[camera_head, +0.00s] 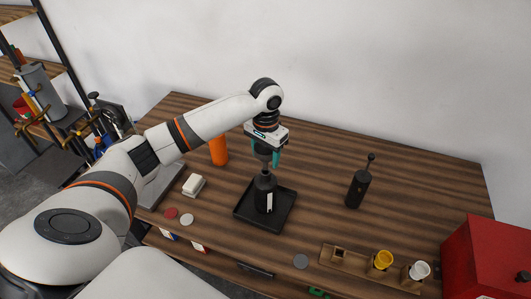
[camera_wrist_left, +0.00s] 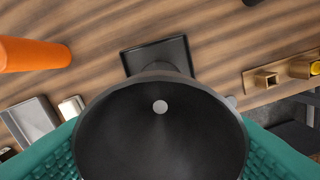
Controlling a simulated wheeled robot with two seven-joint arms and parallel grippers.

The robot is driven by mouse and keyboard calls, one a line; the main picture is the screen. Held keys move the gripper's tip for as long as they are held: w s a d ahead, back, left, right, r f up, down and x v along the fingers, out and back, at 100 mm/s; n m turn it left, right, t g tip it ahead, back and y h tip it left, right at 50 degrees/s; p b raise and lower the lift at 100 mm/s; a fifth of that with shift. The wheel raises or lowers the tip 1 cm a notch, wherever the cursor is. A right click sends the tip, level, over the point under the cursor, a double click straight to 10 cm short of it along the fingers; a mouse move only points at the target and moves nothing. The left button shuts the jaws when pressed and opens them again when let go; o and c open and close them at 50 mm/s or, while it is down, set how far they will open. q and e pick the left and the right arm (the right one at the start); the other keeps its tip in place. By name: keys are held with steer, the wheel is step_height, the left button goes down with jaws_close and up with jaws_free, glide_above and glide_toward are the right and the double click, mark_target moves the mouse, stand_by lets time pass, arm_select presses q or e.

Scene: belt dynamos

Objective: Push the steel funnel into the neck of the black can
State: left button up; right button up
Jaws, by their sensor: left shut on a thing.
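The black can (camera_head: 265,195) stands upright on a black tray (camera_head: 244,214) and has a white label on its side. My left gripper (camera_head: 265,155) points down above the can, its teal fingers shut on the dark steel funnel (camera_head: 262,151). In the left wrist view the funnel (camera_wrist_left: 160,135) fills the lower middle between the teal pads, its mouth facing the camera and a pale hole at its bottom. The funnel hides most of the can there. The spout is over the can's neck; I cannot tell how far inside it is. My right gripper is not in view.
An orange cylinder (camera_head: 219,150) stands left of the gripper. A black bottle with a knobbed top (camera_head: 359,188) stands to the right. A wooden rack (camera_head: 345,264) with yellow and white cups is at the front right, beside a red box (camera_head: 490,255). The table's back middle is clear.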

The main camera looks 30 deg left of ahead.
mark_target(265, 164)
arm_select(q)
steer(key=shift+f, duration=1.45)
steer(key=shift+f, duration=0.65)
steer(key=o, duration=1.1)
steer(key=shift+o, duration=0.2)
step_height(265, 164, up, 11)
steer(key=b, duration=0.3)
steer(key=shift+r, duration=0.5)
steer(key=shift+f, duration=0.1)
